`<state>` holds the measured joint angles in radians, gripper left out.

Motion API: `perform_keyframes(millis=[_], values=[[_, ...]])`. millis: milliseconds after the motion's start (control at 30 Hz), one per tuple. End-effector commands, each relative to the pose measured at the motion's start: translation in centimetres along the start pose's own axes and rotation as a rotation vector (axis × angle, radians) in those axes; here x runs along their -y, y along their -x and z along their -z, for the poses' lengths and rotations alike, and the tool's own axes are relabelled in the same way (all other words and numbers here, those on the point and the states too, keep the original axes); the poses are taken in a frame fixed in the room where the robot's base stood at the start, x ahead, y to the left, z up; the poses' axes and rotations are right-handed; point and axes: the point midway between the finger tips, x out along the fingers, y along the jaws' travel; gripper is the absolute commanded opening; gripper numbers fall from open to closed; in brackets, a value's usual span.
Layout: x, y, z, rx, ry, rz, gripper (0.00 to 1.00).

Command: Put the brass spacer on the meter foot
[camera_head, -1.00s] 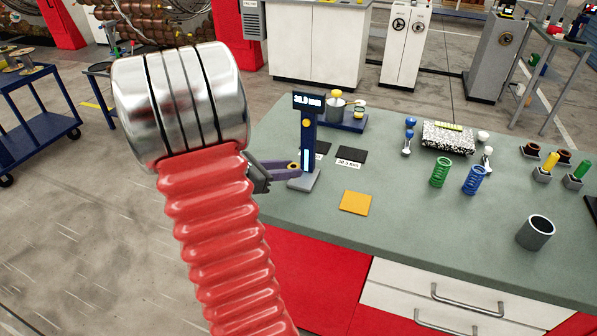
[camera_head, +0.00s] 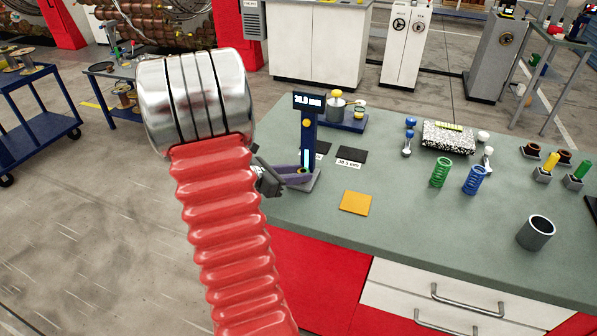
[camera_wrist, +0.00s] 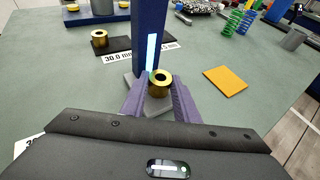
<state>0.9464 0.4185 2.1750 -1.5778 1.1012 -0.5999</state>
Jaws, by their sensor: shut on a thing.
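The meter is a blue upright column (camera_head: 308,135) with a lit display on top and a grey foot (camera_head: 312,183) at its base. My gripper (camera_wrist: 156,90), with purple fingers, is shut on a brass spacer (camera_wrist: 160,78), a short ring with a dark hole. It holds the spacer upright, close in front of the column and over the grey foot. In the head view, my gripper (camera_head: 298,175) is partly hidden by my red arm sleeve. I cannot tell whether the spacer's underside touches the foot.
Another brass spacer (camera_wrist: 100,38) stands on a dark pad behind a 30.0 mm label. An orange square (camera_head: 355,201) lies on the green bench. Green (camera_head: 440,172) and blue (camera_head: 474,180) springs and a grey cup (camera_head: 536,232) stand to the right. The front middle is clear.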

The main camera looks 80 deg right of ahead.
Motion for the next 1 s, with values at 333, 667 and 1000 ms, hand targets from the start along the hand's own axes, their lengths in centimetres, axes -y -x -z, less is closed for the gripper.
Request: perform_keyframes(millis=[333, 667, 1000], values=[[-0.01, -0.08, 0.18, 0.001, -0.001, 0.0, 0.01], [0.01, -0.12, 0.29, 0.0, -0.001, 0.0, 0.46], [-0.01, -0.02, 0.03, 0.001, -0.002, 0.0, 0.46]])
